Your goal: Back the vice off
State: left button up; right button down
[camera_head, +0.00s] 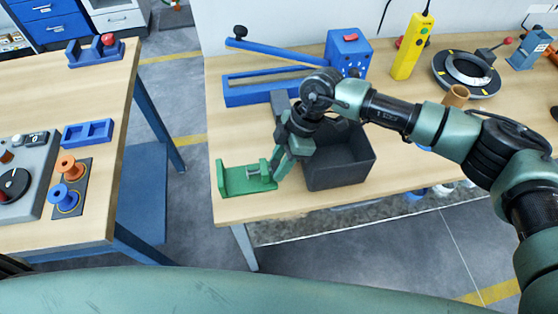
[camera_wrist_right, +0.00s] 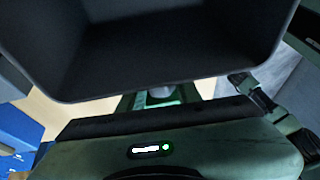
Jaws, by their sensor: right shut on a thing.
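The green vice (camera_head: 232,183) sits on the front left corner of the right-hand workbench, with an upright green plate at its left end and a small grey part (camera_head: 253,169) on its right side. My right gripper (camera_head: 277,170) is at the vice's right end, pointing down, shut on a part there that looks like the vice's screw handle. The fingers hide most of that part. In the right wrist view a small pale part (camera_wrist_right: 162,92) shows among green surfaces, partly cut off by my gripper body. My left gripper is out of view.
A dark open bin (camera_head: 345,178) stands close to the right of my right gripper and fills the top of the wrist view. Behind are a blue lever tool (camera_head: 262,92) and a yellow pendant (camera_head: 410,46). Orange and blue spools (camera_head: 65,197) stand on the left bench.

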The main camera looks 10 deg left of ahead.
jog(key=shift+s+d+t, duration=0.1)
jog(key=shift+s+t, duration=0.05)
jog(key=shift+t, duration=0.25)
jog(key=shift+f+t+y, duration=0.1)
jog(key=shift+t+y, duration=0.2)
jog(key=shift+t, duration=0.1)
jog(key=shift+n+t+b, duration=0.3)
jog(key=shift+t, duration=0.3)
jog(key=c, duration=1)
grip_release()
